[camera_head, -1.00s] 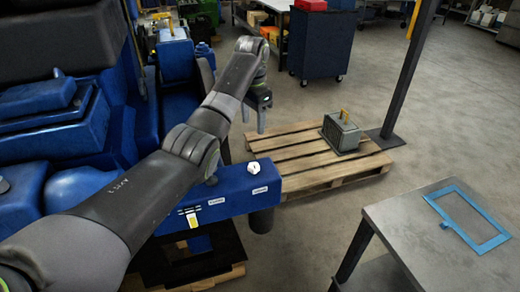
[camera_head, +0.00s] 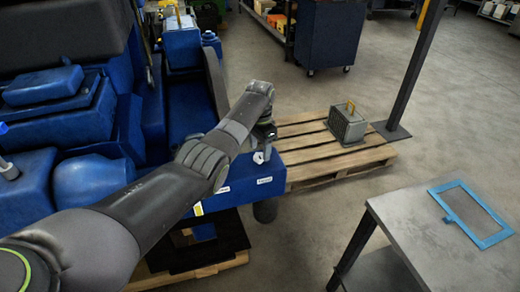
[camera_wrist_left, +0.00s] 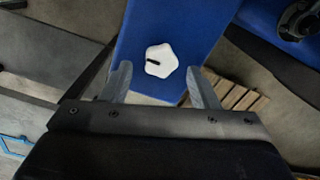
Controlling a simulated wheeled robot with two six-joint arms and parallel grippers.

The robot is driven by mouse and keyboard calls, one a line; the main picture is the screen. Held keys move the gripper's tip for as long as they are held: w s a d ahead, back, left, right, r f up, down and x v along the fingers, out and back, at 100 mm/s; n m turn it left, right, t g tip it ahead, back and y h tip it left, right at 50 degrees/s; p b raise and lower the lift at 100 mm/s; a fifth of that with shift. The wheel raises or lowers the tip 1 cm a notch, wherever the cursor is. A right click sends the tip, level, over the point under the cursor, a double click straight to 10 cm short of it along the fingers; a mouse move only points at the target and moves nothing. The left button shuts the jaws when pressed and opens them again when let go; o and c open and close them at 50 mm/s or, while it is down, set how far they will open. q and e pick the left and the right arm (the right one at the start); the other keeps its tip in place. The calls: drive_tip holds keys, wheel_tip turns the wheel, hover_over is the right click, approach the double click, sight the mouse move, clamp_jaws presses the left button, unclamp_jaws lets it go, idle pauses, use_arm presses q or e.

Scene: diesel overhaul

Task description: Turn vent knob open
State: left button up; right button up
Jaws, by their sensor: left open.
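The white, lobed vent knob (camera_wrist_left: 161,61) sits on top of the blue housing (camera_wrist_left: 208,22). A short black mark on the knob points left in the left wrist view. My left gripper (camera_wrist_left: 159,72) is open, with its two fingers apart on either side of the knob in that view. Whether they touch it or hover above it, I cannot tell. In the head view the knob (camera_head: 259,157) shows as a small white spot under my left wrist, and the arm hides part of the blue housing (camera_head: 238,186). My right gripper is not in view.
A wooden pallet (camera_head: 310,150) with a grey box (camera_head: 347,125) lies beyond the housing. A grey table (camera_head: 420,235) with a blue frame (camera_head: 470,213) stands at right. Blue engine parts (camera_head: 90,180) crowd the left. Open floor lies between the housing and table.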

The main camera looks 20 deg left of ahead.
use_arm(q)
drive_tip(key=shift+w+f, duration=0.1)
drive_tip(key=shift+f, duration=1)
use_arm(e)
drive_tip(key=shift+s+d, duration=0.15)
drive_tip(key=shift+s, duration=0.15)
use_arm(q)
drive_tip(key=shift+c, duration=0.6)
drive_tip(key=c, duration=0.9)
drive_tip(key=shift+o, duration=0.2)
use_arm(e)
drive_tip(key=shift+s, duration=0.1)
